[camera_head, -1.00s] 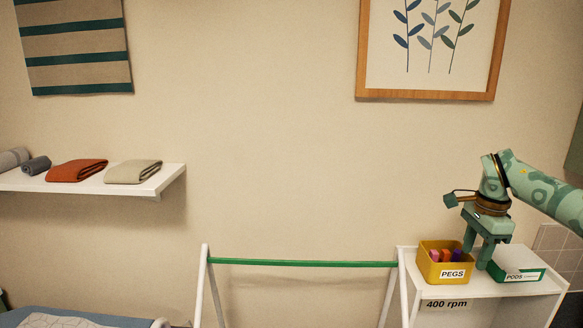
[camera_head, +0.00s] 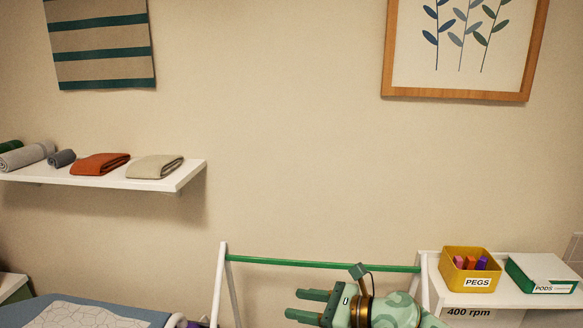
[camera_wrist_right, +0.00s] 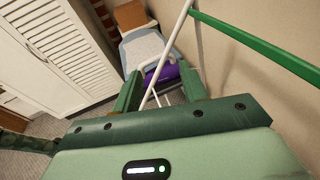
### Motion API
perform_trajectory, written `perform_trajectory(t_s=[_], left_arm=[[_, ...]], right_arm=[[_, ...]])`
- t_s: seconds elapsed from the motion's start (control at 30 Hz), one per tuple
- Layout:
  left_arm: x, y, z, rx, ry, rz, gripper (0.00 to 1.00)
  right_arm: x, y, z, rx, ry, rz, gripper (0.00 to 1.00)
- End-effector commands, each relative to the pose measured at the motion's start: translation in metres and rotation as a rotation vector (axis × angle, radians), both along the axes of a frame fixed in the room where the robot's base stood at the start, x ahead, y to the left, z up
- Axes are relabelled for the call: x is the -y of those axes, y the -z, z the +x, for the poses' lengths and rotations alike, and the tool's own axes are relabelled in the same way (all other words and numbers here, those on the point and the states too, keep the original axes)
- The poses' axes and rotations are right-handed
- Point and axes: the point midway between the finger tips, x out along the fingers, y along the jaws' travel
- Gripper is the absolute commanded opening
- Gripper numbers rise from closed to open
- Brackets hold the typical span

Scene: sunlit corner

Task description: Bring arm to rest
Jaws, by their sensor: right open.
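My right gripper (camera_head: 302,305) is low in the head view, its two fingers pointing left and apart. It is in front of the green rail (camera_head: 320,263) of the drying rack, with nothing between the fingers. In the right wrist view the open fingers of my right gripper (camera_wrist_right: 160,88) frame a purple item and a white leg of the rack beyond them. My left gripper does not show.
A yellow PEGS box (camera_head: 482,283) with several coloured pegs and a white and green PODS box (camera_head: 541,274) stand on the white unit at right. A wall shelf (camera_head: 110,181) holds folded cloths. A blue-edged padded surface lies at lower left. A louvred cabinet (camera_wrist_right: 50,48) stands left in the wrist view.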

Motion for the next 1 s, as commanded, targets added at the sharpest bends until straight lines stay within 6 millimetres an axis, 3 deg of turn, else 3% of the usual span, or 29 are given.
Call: perform_trajectory(t_s=[0.03,0.07,0.17,0.27,0.3,0.4,0.6,0.87,1.0], left_arm=[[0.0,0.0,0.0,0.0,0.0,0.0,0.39],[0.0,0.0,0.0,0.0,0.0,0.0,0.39],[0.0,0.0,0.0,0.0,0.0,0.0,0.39],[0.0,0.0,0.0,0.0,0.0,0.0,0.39],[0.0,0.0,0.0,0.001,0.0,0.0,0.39],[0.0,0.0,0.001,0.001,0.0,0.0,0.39],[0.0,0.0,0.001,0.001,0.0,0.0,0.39],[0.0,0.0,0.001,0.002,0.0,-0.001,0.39],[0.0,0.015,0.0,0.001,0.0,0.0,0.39]], right_arm=[[-0.015,-0.015,-0.013,-0.088,0.1,0.209,0.43],[-0.016,-0.026,-0.016,-0.151,0.179,0.344,0.43],[0.013,-0.047,-0.023,-0.397,0.47,0.766,0.43],[0.076,-0.033,-0.038,-0.663,0.806,1.146,0.43],[0.105,-0.019,-0.05,-0.761,0.946,1.28,0.43],[0.162,0.018,-0.088,-0.941,1.248,1.524,0.43],[0.225,0.066,-0.165,-1.1,1.663,1.768,0.43],[0.271,0.094,-0.26,-1.145,2.079,1.919,0.43],[0.263,0.154,-0.256,-1.214,2.126,1.893,0.43]])
